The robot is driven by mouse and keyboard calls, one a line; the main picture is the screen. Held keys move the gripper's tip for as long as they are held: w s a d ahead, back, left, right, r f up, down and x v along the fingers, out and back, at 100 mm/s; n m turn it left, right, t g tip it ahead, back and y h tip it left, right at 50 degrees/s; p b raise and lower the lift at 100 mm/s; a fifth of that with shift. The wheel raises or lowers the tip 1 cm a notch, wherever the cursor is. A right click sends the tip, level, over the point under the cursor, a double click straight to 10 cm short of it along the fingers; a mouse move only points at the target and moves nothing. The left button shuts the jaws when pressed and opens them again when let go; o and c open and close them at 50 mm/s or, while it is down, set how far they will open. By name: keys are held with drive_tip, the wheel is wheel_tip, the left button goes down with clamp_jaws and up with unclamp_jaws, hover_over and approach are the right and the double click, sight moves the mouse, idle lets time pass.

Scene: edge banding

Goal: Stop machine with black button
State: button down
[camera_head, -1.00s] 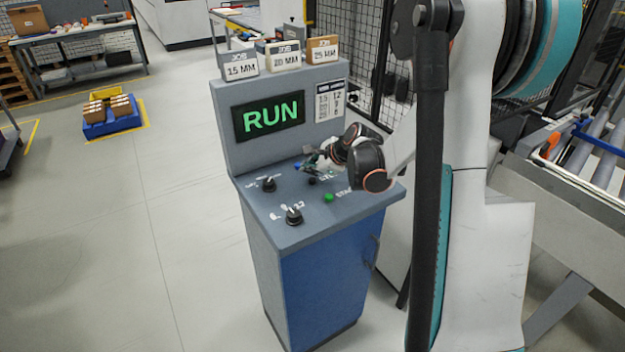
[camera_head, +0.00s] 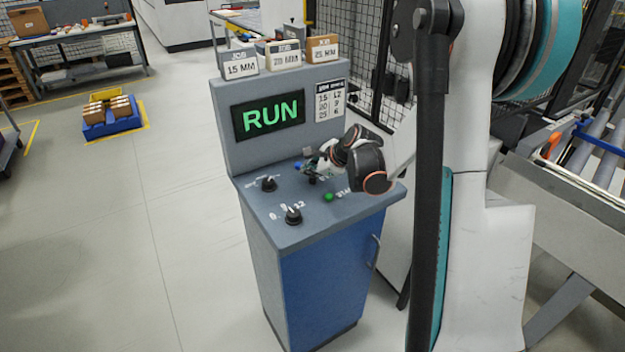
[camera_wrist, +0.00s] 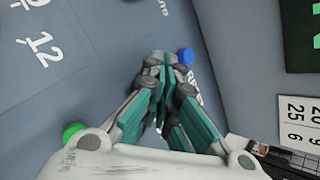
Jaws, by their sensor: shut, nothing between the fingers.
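The control console (camera_head: 240,185) has a sloped grey panel and a screen (camera_head: 269,116) that reads RUN in green. A small black button (camera_head: 312,181) shows on the panel just below my fingers in the head view. My gripper (camera_head: 308,172) is shut and empty, its fingertips low over the panel by that button. In the wrist view my gripper (camera_wrist: 166,62) points at the panel, and its fingers hide the black button. I cannot tell whether the tips touch it. A blue button (camera_wrist: 185,54) is close beside the fingertips, and a green button (camera_wrist: 72,132) is nearer the wrist.
Two black rotary knobs (camera_head: 269,183) and (camera_head: 293,215) stand on the panel's left side. Job boxes (camera_head: 284,55) sit on top of the console. A wire fence (camera_head: 350,50) is behind, and a roller conveyor (camera_head: 590,165) is at right.

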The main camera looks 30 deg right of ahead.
sight(310, 180)
drive_tip(key=shift+f+b, duration=0.4)
drive_tip(key=shift+f, duration=0.05)
idle(0.3)
drive_tip(key=shift+r, duration=0.15)
drive_tip(key=shift+r+p, duration=0.55)
drive_tip(key=shift+r, duration=0.2)
drive_tip(key=shift+r+p, duration=1.6)
drive_tip(key=shift+r, duration=0.95)
